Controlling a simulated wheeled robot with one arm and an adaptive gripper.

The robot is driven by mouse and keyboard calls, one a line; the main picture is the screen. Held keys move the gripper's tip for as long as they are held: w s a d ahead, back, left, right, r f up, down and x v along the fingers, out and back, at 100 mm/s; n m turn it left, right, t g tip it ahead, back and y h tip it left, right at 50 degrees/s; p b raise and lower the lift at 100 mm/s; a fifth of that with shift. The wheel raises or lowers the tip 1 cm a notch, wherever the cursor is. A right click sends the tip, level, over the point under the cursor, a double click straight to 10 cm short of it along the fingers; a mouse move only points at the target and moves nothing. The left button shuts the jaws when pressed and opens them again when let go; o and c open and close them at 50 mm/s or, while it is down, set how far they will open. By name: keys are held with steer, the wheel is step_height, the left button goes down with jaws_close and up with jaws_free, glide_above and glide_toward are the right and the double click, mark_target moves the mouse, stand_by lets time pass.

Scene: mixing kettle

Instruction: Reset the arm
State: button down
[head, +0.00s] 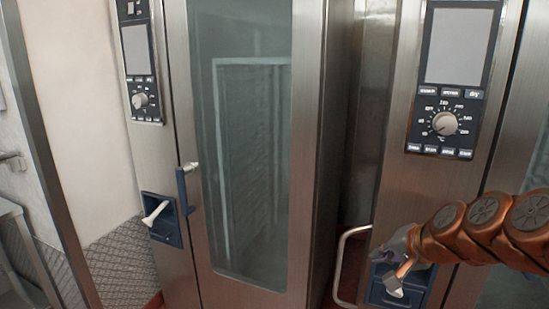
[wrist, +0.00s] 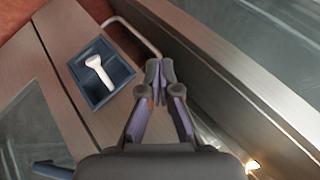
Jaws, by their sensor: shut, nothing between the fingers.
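My arm reaches in from the right edge of the head view. My gripper (head: 390,246) is at the right-hand steel cabinet, just above a blue recessed latch box (head: 397,299) with a white lever, and partly covers it. In the wrist view my gripper (wrist: 159,72) points ahead with its two fingertips together and nothing between them. The white lever (wrist: 98,70) sits in its blue box to the left of the fingers, apart from them.
A tall cabinet with a glass door (head: 245,150) stands in the middle, with its own white lever (head: 155,213). A curved metal handle (head: 341,262) projects left of my gripper. A control panel with a dial (head: 445,123) is above.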

steer(key=s+a+f+n+g, duration=0.3)
steer(key=s+a+f+n, duration=0.1)
steer(key=s+a, duration=0.35)
steer(key=s+f+n+g+h+p, duration=0.1)
steer(key=s+f+n+g, duration=0.1)
steer(key=s, duration=0.9)
steer(key=s+d+f+n+g+h, duration=0.1)
steer(key=s+g, duration=0.4)
steer(key=s, duration=0.6)
steer(key=shift+s+d+f+n+h+p, duration=0.2)
steer(key=shift+f+n+h+p, duration=0.2)
steer(key=shift+f+n+h, duration=0.3)
steer(key=shift+r, duration=0.1)
